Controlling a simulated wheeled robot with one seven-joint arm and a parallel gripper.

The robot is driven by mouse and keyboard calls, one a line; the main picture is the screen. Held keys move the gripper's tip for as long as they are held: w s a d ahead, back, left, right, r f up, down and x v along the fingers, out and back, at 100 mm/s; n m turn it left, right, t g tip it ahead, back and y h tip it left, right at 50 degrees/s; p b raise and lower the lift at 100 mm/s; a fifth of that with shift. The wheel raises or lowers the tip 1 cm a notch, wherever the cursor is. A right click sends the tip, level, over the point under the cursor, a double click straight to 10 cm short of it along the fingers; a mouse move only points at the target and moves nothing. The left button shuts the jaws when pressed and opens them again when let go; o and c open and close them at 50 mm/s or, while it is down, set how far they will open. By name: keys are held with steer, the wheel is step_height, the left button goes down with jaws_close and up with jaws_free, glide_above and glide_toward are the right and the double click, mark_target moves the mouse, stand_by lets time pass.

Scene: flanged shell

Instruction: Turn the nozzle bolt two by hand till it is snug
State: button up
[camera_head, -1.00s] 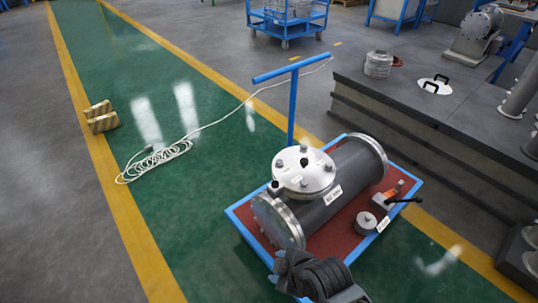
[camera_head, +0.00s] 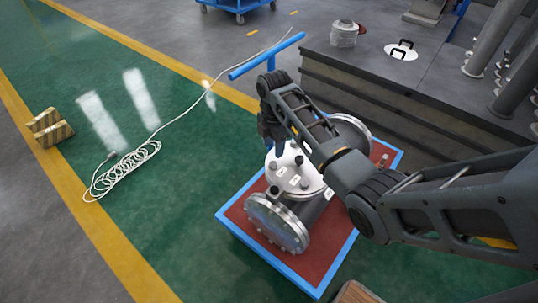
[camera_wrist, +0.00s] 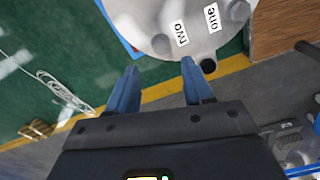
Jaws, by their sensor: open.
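The white nozzle flange (camera_head: 312,181) sits on top of the grey flanged shell (camera_head: 309,212). In the wrist view the flange (camera_wrist: 205,48) carries the labels "two" and "one". The grey head of bolt two (camera_wrist: 161,43) is beside the "two" label. Bolt one (camera_wrist: 239,11) is beside the "one" label. My gripper (camera_wrist: 160,66) is open and empty, its blue fingers apart, with bolt two just beyond the gap between the tips. I cannot tell the height left between tips and bolt. In the head view my gripper (camera_head: 277,148) is over the flange's far left side, and my arm hides part of the shell.
The shell lies on a red-topped cart with a blue rim (camera_head: 229,230) and blue handle (camera_head: 268,56). A dark stepped platform (camera_head: 390,85) stands behind right. A coiled white cable (camera_head: 124,170) and yellow-striped blocks (camera_head: 48,127) lie on the floor at left.

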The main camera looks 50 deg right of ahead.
mark_target(273, 163)
step_height(273, 163, down, 7)
steer(key=shift+f, duration=0.1)
stand_by(0.3)
jaws_close()
stand_by(0.4)
